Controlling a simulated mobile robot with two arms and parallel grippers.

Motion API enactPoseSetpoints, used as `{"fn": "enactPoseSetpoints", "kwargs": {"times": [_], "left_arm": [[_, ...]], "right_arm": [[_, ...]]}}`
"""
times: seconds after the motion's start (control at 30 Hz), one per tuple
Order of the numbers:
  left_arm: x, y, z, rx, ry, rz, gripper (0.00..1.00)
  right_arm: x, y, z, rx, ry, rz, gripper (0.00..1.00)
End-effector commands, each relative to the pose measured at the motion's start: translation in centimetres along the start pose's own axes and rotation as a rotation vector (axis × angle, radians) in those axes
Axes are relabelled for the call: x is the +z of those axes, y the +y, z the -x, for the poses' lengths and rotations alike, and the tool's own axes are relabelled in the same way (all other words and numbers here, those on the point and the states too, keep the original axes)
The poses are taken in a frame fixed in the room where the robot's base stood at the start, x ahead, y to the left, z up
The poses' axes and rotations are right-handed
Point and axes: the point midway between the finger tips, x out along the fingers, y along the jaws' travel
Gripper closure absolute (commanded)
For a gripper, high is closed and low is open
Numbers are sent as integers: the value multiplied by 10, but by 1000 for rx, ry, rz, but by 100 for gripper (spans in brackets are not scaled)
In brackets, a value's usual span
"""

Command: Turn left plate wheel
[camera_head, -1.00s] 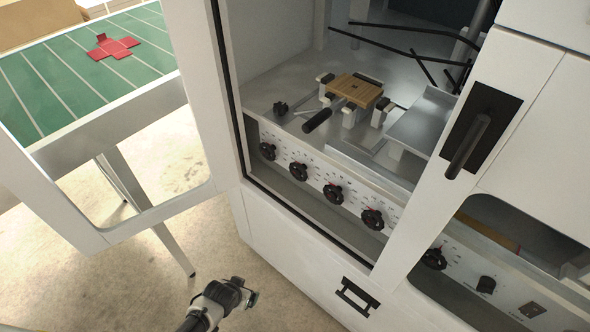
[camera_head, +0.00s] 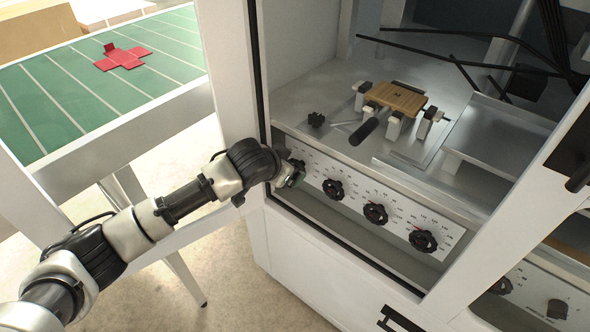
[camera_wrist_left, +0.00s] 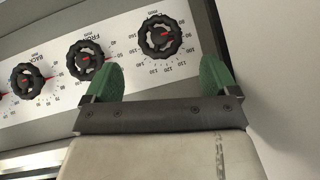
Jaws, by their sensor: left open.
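Black handwheels sit in a row on a white dial panel under the cabinet's metal deck. The leftmost wheel (camera_head: 297,165) is partly hidden by my left gripper (camera_head: 293,177). Other wheels (camera_head: 333,189) (camera_head: 376,213) (camera_head: 423,240) follow to the right. In the left wrist view, one wheel (camera_wrist_left: 161,37) lies ahead of the gap between the green fingers of my left gripper (camera_wrist_left: 160,82), apart from them. Two more wheels (camera_wrist_left: 86,60) (camera_wrist_left: 28,82) are to its left. The left gripper is open and empty. I cannot read which wheel is labelled left plate. My right gripper is out of view.
A wooden block (camera_head: 395,97) rests on the clamp fixture on the deck. A green table (camera_head: 70,90) holds a red cross-shaped blank (camera_head: 121,58).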

Motion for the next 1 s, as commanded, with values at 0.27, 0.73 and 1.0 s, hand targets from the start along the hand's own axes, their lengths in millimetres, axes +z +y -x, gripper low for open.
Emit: {"fn": "enactPoseSetpoints", "kwargs": {"times": [0.27,0.73,1.0], "left_arm": [[1,1,-54,0,-1,0,12],[0,0,-82,0,2,-1,12],[0,0,-82,0,1,-1,30]], "right_arm": [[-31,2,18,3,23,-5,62],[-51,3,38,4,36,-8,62],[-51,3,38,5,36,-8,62]]}}
